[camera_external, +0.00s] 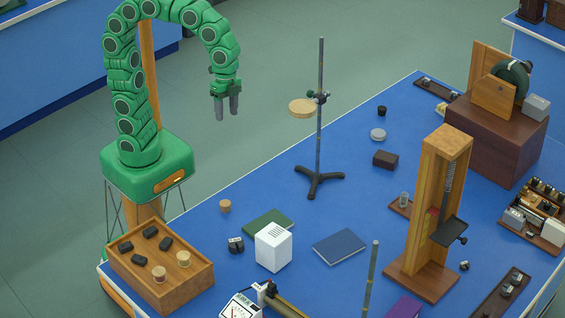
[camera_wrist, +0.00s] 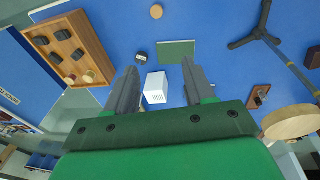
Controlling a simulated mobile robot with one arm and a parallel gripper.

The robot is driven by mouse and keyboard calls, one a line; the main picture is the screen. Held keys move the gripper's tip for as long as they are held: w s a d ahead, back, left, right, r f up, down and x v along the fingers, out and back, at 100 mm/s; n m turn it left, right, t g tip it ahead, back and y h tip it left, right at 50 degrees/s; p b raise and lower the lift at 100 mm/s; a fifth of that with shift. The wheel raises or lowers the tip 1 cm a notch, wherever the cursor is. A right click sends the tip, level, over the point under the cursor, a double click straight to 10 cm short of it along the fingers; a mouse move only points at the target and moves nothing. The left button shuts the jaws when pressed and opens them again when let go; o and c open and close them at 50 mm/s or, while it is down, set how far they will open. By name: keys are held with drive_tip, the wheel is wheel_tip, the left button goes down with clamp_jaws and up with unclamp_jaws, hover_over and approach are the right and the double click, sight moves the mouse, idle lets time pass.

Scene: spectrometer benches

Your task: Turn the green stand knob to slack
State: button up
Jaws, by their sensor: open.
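A thin grey stand (camera_external: 319,150) rises from a black three-legged foot (camera_external: 319,178) on the blue bench. A small dark clamp (camera_external: 319,97) on its upper rod bears a round wooden disc (camera_external: 301,108). A tiny dark greenish knob (camera_external: 311,93) shows at the clamp; its turn position is too small to read. My gripper (camera_external: 227,115) is open and empty, pointing down in the air, left of the disc and apart from it. In the wrist view my gripper (camera_wrist: 160,72) has its fingers spread, with the foot (camera_wrist: 262,32) and disc (camera_wrist: 292,122) to their right.
A wooden tray (camera_external: 190,292) with corks and black blocks stands at the front left. A white box (camera_external: 273,247), a green book (camera_external: 268,224) and a blue book (camera_external: 339,247) lie nearby. A tall wooden column (camera_external: 435,200) stands right. The air between gripper and stand is clear.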

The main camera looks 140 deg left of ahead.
drive_tip(key=shift+s+d+f, duration=0.2)
drive_tip(key=shift+s+d, duration=0.25)
drive_tip(key=shift+d, duration=0.2)
drive_tip(key=t+y, duration=0.1)
drive_tip(key=t, duration=0.2)
approach(312, 95)
drive_tip(key=s+x, duration=0.1)
drive_tip(key=x, duration=0.6)
drive_tip(key=shift+a+f, duration=0.25)
drive_tip(key=shift+f, duration=0.25)
clamp_jaws()
